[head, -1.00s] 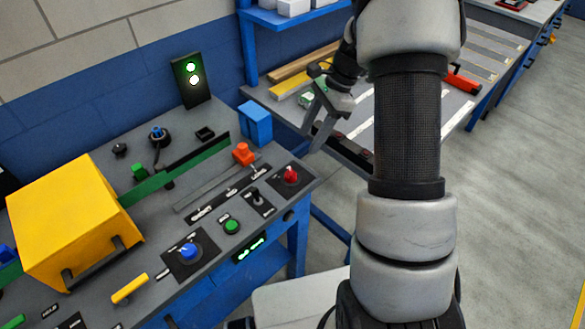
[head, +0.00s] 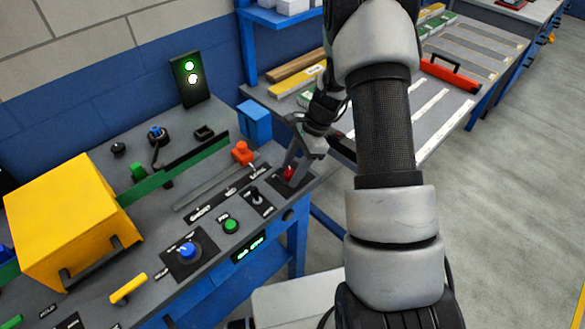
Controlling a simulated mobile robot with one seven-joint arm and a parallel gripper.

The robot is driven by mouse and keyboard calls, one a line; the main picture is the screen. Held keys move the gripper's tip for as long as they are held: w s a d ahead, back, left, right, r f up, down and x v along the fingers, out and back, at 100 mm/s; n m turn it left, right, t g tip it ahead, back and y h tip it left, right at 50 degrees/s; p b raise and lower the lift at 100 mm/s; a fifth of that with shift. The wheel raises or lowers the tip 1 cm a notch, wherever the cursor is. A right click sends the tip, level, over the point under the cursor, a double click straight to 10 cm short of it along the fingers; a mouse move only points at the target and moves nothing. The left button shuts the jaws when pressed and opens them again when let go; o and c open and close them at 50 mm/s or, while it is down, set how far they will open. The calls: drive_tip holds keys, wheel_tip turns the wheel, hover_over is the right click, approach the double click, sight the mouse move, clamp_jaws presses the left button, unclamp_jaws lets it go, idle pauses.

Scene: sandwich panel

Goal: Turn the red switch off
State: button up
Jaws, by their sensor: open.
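The red switch (head: 288,173) sits on a dark plate (head: 297,187) near the right end of the grey panel table. My gripper (head: 292,176) is at the switch, its jaws apart and pointing down to it. The fingers partly cover the switch. I cannot tell whether they touch it, nor which position the switch is in.
A black toggle (head: 255,195), a green button (head: 230,225) and a blue knob (head: 187,250) lie to the left along the panel. An orange-red block (head: 243,153) and a blue box (head: 255,122) stand behind. A signal lamp (head: 190,80) shows two lit lights.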

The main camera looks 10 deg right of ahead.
drive_tip(key=c, duration=1)
drive_tip(key=shift+w+n, duration=0.1)
drive_tip(key=shift+n, duration=0.2)
drive_tip(key=n+g, duration=0.1)
drive_tip(key=n, duration=0.2)
drive_tip(key=shift+w+h, duration=0.1)
drive_tip(key=shift+h, duration=0.2)
drive_tip(key=n+g, duration=0.1)
drive_tip(key=n, duration=0.2)
drive_tip(key=shift+w+a+n+h+b, duration=0.1)
drive_tip(key=shift+n+h+b, duration=0.2)
drive_tip(key=shift+b, duration=0.1)
drive_tip(key=n+g+h, duration=0.1)
drive_tip(key=n, duration=0.2)
drive_tip(key=n+h, duration=0.1)
drive_tip(key=n, duration=0.2)
drive_tip(key=shift+w+a+n+g+b, duration=0.1)
drive_tip(key=shift+a+n+g+b, duration=0.05)
drive_tip(key=shift+n+g+b, duration=0.2)
drive_tip(key=o, duration=1)
